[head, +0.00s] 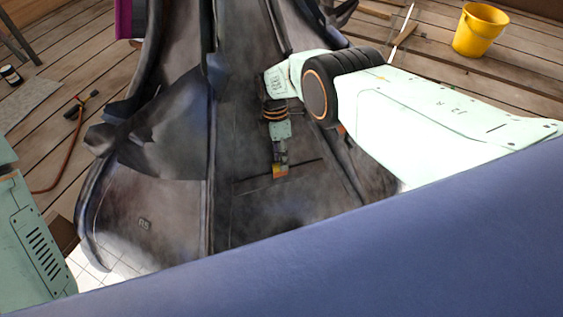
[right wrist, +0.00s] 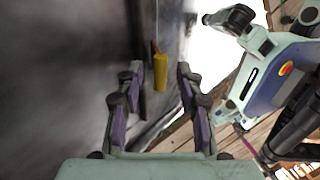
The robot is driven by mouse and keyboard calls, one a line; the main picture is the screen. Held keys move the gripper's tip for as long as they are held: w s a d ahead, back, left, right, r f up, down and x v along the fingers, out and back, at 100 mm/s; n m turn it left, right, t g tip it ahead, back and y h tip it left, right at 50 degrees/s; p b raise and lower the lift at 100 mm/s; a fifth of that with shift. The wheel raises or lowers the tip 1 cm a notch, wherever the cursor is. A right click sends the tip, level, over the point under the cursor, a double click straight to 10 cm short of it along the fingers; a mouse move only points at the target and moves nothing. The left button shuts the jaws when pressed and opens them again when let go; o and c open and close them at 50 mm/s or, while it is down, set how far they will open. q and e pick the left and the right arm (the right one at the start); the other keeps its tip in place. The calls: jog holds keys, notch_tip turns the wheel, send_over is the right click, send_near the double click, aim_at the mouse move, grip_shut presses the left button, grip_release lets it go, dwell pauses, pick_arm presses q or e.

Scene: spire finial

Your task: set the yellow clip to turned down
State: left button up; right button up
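The yellow clip (right wrist: 160,73) shows in the right wrist view as a short yellow bar with a reddish piece at its far end, close to the dark spire surface. It lies between the two fingers of my right gripper (right wrist: 160,86), which are open, with a visible gap on each side. In the head view the clip (head: 278,172) is a small yellow-orange patch just past the tip of my right gripper (head: 280,158). The gripper partly covers it there, and I cannot tell which way the clip is turned. My left gripper is not in view.
The dark, curved spire (head: 180,140) fills the middle of the head view, with ribs and raised edges. A yellow bucket (head: 480,30) stands on the plank floor at the upper right. A red-cabled tool (head: 75,105) and a small dark jar (head: 11,75) lie left.

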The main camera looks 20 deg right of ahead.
jog(key=v, duration=0.9)
jog(key=shift+r, duration=0.15)
